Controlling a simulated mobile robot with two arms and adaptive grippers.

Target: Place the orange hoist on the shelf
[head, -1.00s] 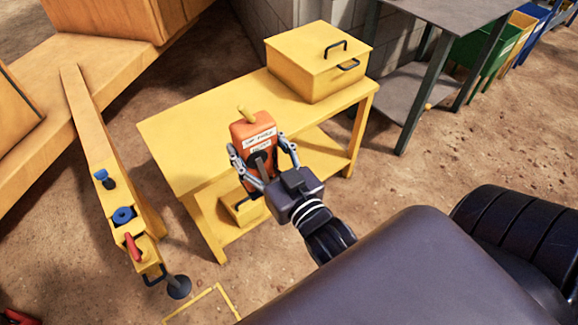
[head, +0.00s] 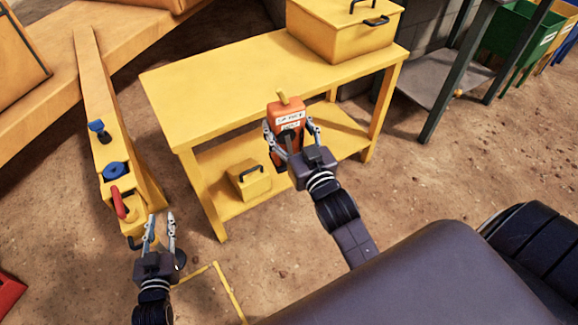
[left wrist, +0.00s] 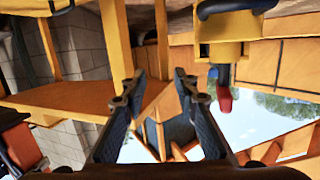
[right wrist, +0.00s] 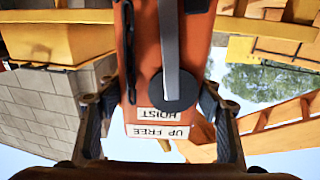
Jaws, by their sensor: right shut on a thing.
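The orange hoist (head: 285,117), with a yellow top and white labels, is upright between the fingers of my right gripper (head: 293,128). In the right wrist view the hoist (right wrist: 160,60) fills the middle, its labels inverted, with a finger on each side. In the head view it overlaps the front edge of a yellow table (head: 215,85) and the gap above its lower shelf (head: 215,208); its exact depth is unclear. My left gripper (head: 161,219) is open and empty at lower left, beside the yellow beam. Its parted fingers (left wrist: 155,88) show in the left wrist view.
A yellow box (head: 335,32) stands on the tabletop's right end. A small yellow box (head: 249,180) sits on the lower shelf. A yellow beam (head: 95,75) with knobs and a red lever (head: 118,203) lies left. A grey metal stand (head: 445,75) is right.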

